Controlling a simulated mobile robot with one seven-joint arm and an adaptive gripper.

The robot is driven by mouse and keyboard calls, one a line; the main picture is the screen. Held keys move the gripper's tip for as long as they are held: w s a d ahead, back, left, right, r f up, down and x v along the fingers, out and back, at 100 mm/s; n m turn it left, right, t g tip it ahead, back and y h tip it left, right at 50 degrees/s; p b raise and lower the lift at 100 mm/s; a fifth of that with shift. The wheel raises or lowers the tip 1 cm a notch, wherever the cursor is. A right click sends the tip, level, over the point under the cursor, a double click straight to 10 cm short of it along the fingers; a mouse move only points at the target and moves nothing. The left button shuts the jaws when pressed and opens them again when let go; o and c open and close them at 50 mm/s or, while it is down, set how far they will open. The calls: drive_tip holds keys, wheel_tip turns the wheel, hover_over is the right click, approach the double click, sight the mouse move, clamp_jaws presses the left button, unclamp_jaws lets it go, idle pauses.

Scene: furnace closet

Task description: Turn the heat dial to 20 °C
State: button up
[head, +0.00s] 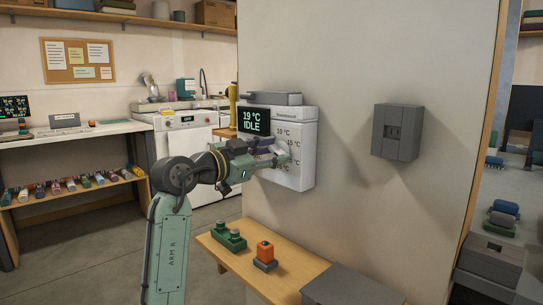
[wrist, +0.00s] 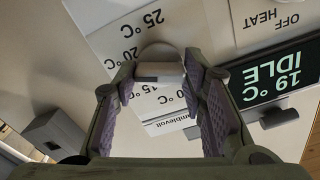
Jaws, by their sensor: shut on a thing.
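The heat dial (wrist: 160,55) is a pale rounded knob on a white wall thermostat box (head: 307,170), which is printed with temperature marks. My gripper (head: 280,152) is at the front of this box; its fingers also show in the wrist view (wrist: 160,82), one on each side of the dial, shut on it. The wrist picture is upside down, with 25 °C, 20 °C and lower marks beside the dial. Which mark the dial points to cannot be told. The dark display (head: 254,121) reads 19 °C IDLE.
A grey box (head: 397,132) is on the wall to the right. Below, a wooden bench (head: 225,252) holds a green block (head: 229,237) and an orange-topped button (head: 265,254). An OFF HEAT label (wrist: 270,20) shows beside the display. The wall between the boxes is bare.

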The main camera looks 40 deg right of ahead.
drive_tip(key=shift+m, duration=0.5)
drive_tip(key=o, duration=1.2)
drive_tip(key=shift+c, duration=0.2)
drive_tip(key=s+a, duration=0.1)
drive_tip(key=a, duration=1.1)
